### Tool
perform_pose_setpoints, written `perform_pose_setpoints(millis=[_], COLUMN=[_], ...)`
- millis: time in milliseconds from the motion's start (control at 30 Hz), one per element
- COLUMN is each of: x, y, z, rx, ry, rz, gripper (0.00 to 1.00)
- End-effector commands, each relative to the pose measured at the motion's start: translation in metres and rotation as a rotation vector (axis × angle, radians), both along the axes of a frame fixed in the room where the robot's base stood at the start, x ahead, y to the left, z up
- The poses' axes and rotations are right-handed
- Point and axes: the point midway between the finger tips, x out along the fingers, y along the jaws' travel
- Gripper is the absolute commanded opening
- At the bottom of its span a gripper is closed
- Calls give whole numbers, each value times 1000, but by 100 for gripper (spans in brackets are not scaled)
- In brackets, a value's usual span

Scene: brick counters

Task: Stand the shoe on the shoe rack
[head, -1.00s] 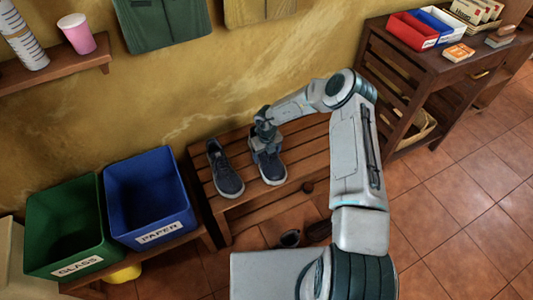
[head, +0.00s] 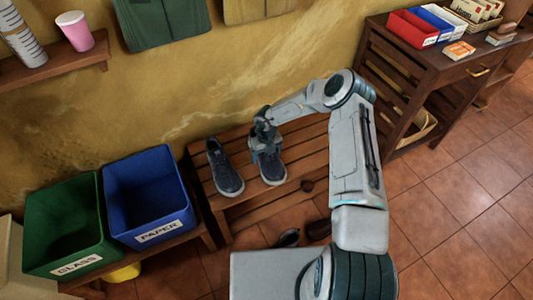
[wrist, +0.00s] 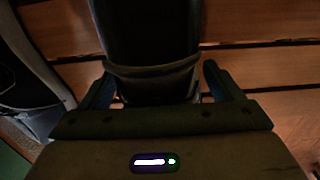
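The shoe rack (head: 305,155) is a low wooden slatted bench against the yellow wall. A dark blue shoe with a pale sole (head: 273,171) stands upright on its top slats, toe toward me. Its match (head: 226,172) stands beside it on the left, with a small gap. My gripper (head: 266,152) is low over the heel of the right-hand shoe. In the wrist view, the dark heel (wrist: 150,75) lies between my two fingers, one on each side; the fingers look spread, and the wrist view is dark.
A blue paper bin (head: 150,195) and a green glass bin (head: 65,230) stand left of the rack. Dark footwear (head: 288,238) lies on the floor in front. A wooden side table (head: 450,62) with trays stands at the right. The rack's right end is clear.

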Motion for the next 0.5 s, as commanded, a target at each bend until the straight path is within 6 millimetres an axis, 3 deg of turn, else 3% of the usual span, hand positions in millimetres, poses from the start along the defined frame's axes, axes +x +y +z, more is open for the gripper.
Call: perform_pose_setpoints(millis=[300, 500], x=[0, 1], y=[0, 0], z=[2, 29], rx=[0, 0], ry=[-1, -3], rz=[0, 0], gripper=[100, 100])
